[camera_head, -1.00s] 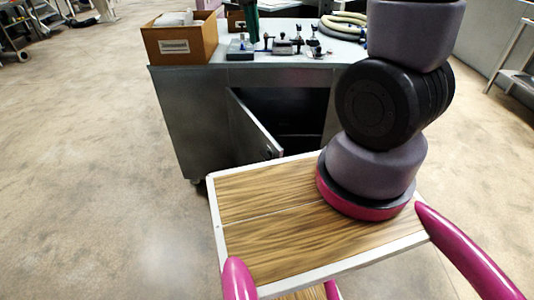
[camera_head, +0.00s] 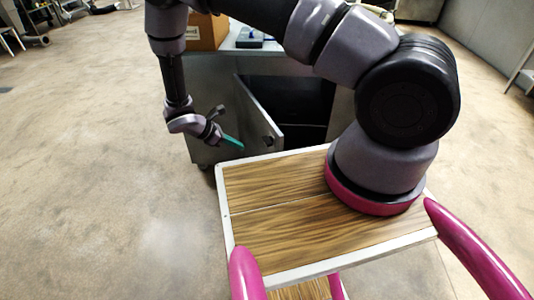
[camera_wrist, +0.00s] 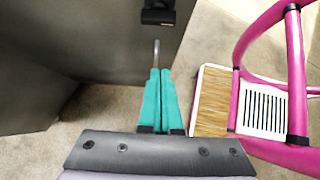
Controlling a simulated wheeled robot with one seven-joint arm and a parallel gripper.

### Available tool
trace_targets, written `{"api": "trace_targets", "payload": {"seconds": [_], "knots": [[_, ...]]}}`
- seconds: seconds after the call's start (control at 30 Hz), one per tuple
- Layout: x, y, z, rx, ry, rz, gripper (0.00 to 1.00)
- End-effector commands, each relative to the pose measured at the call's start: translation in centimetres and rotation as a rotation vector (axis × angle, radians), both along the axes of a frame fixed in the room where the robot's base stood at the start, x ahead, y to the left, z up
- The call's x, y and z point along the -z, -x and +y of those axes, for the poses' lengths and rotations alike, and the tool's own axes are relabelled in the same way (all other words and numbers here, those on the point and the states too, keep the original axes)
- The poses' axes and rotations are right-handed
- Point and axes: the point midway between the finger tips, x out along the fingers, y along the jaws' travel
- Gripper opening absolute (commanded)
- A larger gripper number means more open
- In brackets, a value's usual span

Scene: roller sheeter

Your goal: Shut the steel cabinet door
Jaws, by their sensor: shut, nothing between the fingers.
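The steel cabinet (camera_head: 203,85) stands ahead, beyond my wood-topped base. Its grey door (camera_head: 258,112) stands partly open, swung out towards me, with a small latch near its free lower corner. The dark inside (camera_head: 302,98) shows to the right of it. My gripper (camera_head: 234,143) is shut and empty, low on the left, outer side of the door. In the wrist view, its teal fingers (camera_wrist: 160,95) lie together below a grey panel (camera_wrist: 115,40) with a black fitting (camera_wrist: 158,13). A thin metal rod shows just past the fingertips. I cannot tell whether they touch anything.
A cardboard box (camera_head: 207,33) sits on the cabinet top, which my arm partly hides. The floor (camera_head: 100,180) to the left is clear. My base stands close to the cabinet front.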

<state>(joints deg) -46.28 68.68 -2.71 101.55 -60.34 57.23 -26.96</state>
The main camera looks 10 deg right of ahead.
Motion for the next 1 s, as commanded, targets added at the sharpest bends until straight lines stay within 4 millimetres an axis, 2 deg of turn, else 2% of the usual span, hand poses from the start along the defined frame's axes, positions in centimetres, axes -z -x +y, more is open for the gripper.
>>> {"api": "trace_targets", "payload": {"seconds": [0.27, 0.63, 0.8, 1.0], "knots": [[2.3, 0.0, -1.6, -0.018, 0.013, 0.011, 0.00], [7.8, -0.9, -7.1, -0.016, 0.012, 0.011, 0.00], [7.7, -1.4, -9.6, -0.015, 0.012, 0.009, 0.00], [7.7, -1.6, -10.8, -0.016, 0.009, 0.008, 0.00]]}}
